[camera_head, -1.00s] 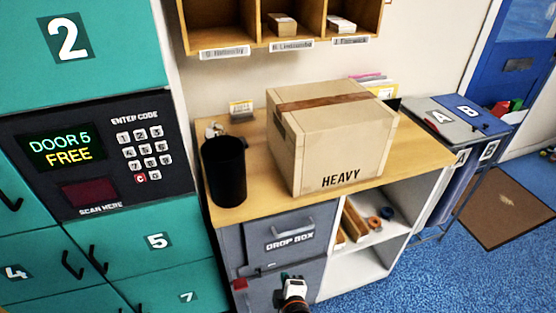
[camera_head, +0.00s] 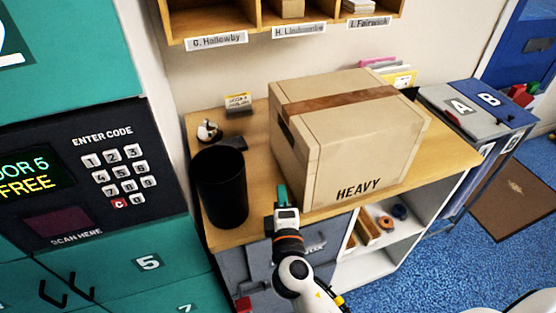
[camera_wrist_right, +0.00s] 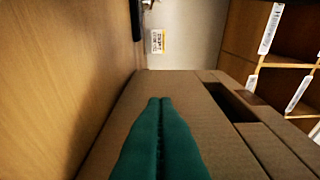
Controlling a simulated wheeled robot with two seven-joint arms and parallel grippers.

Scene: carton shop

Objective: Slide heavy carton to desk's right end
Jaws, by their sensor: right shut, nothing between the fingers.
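The heavy carton (camera_head: 345,150), brown with a darker tape strip and the word HEAVY, stands upright on the wooden desk (camera_head: 240,232). Bare desk shows to its right, up to the desk's right end. My right gripper (camera_head: 281,193) is at the carton's left side, near its front lower corner, with its fingers closed and empty. In the right wrist view the green fingertips (camera_wrist_right: 160,105) are together in front of the carton's side (camera_wrist_right: 125,120), which has a dark hand slot. I cannot tell whether they touch it. My left gripper is not in view.
A black bin (camera_head: 221,188) stands on the desk left of my right gripper. A small sign (camera_head: 238,103) is behind it. Yellow and pink papers (camera_head: 392,75) stand behind the carton. Grey and blue bins (camera_head: 490,105) are beyond the desk's right end. Pigeonholes hang above.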

